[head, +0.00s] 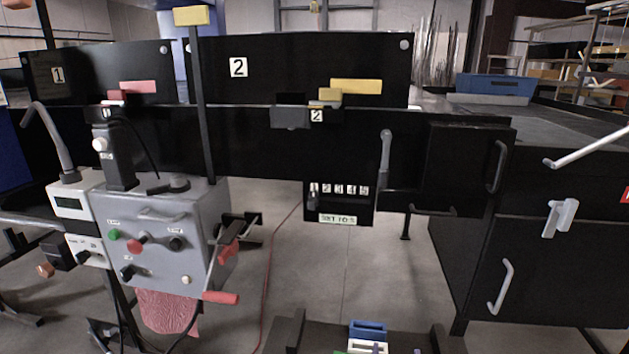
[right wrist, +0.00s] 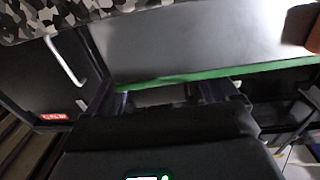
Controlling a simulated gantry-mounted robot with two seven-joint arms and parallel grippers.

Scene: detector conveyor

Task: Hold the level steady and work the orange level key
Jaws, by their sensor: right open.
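I cannot make out an orange level key or a level for certain in either view. A small orange-brown piece (head: 45,270) shows at the far left of the head view, too small to identify. It is below a white instrument with a dark display (head: 70,203). My right gripper (right wrist: 180,95) shows in the right wrist view, its dark fingers apart, with nothing seen held between them. It is in front of a grey surface with a green edge (right wrist: 210,75). I cannot pick out the right gripper in the head view. My left gripper is not seen.
A grey control box (head: 150,215) with buttons and red-handled levers (head: 220,297) stands left. Black conveyor panels (head: 300,70) run across the back. A small panel with numbered positions (head: 338,205) hangs mid-view. A black cabinet (head: 560,270) with handles is right.

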